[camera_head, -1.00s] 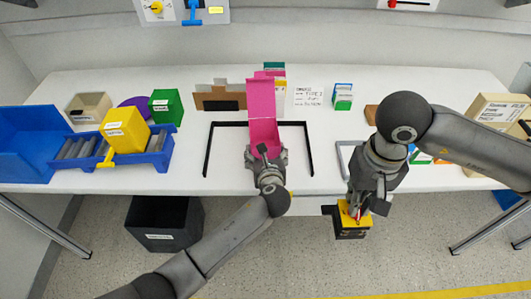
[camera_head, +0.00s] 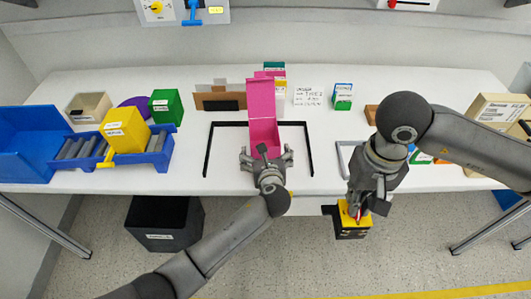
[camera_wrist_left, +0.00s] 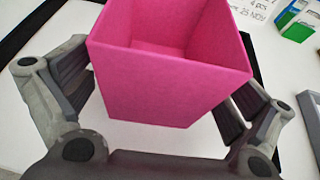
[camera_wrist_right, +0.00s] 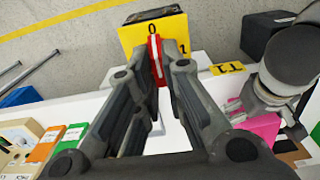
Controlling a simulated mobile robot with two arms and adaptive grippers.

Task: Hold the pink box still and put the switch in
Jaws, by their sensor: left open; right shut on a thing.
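The pink box (camera_head: 263,130) stands open on the table, its tall lid raised at the back. My left gripper (camera_head: 267,160) is at its near side. In the left wrist view the pink box (camera_wrist_left: 165,85) is empty as far as I can see, with one open finger of my left gripper (camera_wrist_left: 155,100) on each side. Whether either finger touches the walls is unclear. My right gripper (camera_head: 361,207) is shut on the red handle of the switch, which has a yellow plate (camera_head: 346,217) and black body. The right wrist view shows the red handle (camera_wrist_right: 156,60) between the fingers.
A black U-shaped frame (camera_head: 208,150) surrounds the pink box on the table. Left are a blue roller rack (camera_head: 160,158), a yellow box (camera_head: 126,132) and a blue bin (camera_head: 22,150). The switch hangs beyond the table's front edge, above the floor.

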